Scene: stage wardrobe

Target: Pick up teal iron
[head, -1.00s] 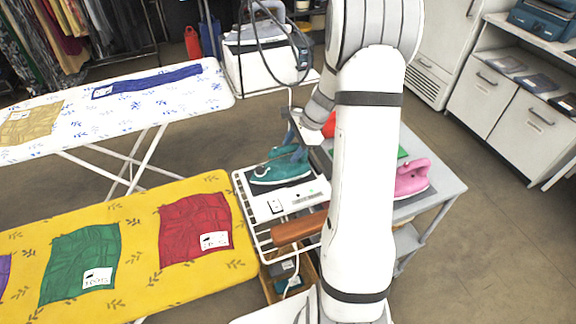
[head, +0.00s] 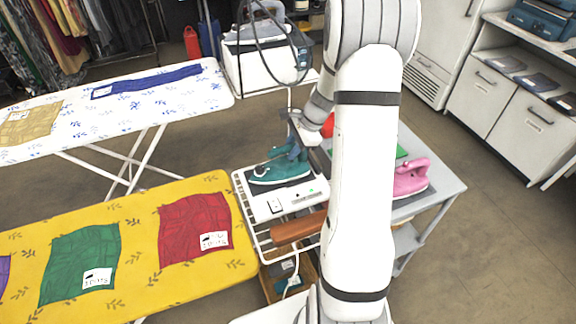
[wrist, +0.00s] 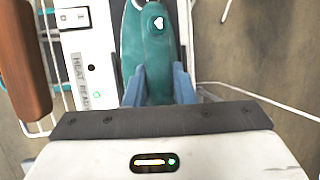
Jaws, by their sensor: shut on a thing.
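The teal iron (head: 279,171) rests on a white stand (head: 284,203) at the end of the yellow ironing board. In the wrist view the teal iron (wrist: 147,42) lies between the two blue-grey fingers of my gripper (wrist: 159,84). The fingers are shut on it from both sides. In the head view my gripper (head: 297,153) reaches the iron from above and to the right. Whether the iron is lifted off the stand cannot be told. Part of the iron is hidden below my gripper body in the wrist view.
A brown wooden block (head: 298,229) sits beside the stand. A pink iron (head: 411,179) stands on a grey cart (head: 440,186) to the right. The yellow ironing board (head: 140,223) holds a red cloth (head: 195,228) and a green cloth (head: 80,262).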

